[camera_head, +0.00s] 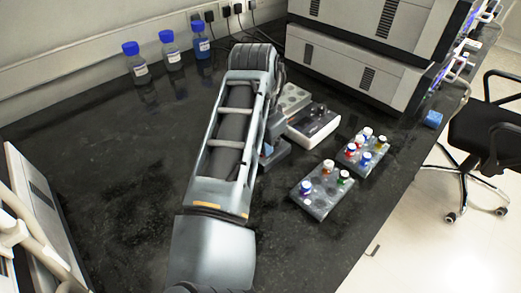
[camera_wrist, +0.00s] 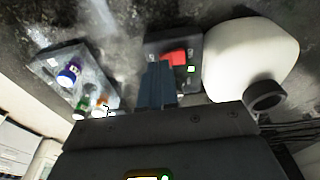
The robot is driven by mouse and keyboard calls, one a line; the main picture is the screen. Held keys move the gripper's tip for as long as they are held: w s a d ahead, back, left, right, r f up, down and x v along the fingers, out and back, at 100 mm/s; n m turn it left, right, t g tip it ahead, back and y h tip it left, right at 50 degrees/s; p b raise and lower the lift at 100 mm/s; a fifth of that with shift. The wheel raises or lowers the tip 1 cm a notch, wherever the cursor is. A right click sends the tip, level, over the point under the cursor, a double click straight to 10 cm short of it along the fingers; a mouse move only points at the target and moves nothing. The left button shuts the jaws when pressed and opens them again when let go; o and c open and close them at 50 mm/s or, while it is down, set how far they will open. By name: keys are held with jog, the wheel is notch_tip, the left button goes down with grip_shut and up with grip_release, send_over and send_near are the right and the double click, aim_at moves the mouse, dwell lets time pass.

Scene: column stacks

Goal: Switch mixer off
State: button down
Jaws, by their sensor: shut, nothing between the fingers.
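The mixer shows in the wrist view as a rounded white body (camera_wrist: 250,50) with a dark round piece (camera_wrist: 265,96) on it. Beside the body is a dark panel with a red switch (camera_wrist: 174,57) and a small green light (camera_wrist: 191,69). My gripper (camera_wrist: 160,68) is shut and empty, its fingertips at the panel by the red switch. I cannot tell whether they touch it. A white device with a dark top (camera_head: 314,123) stands just right of the arm.
Two tube racks with coloured caps, a near one (camera_head: 322,192) and a far one (camera_head: 362,152), stand right of the arm. Blue-capped bottles (camera_head: 172,55) stand along the wall. Stacked grey instruments (camera_head: 355,70) fill the back right.

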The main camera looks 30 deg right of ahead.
jog(key=shift+f, duration=0.25)
jog(key=shift+r, duration=0.2)
jog(key=shift+r+p, duration=2.15)
jog(key=shift+r, duration=0.25)
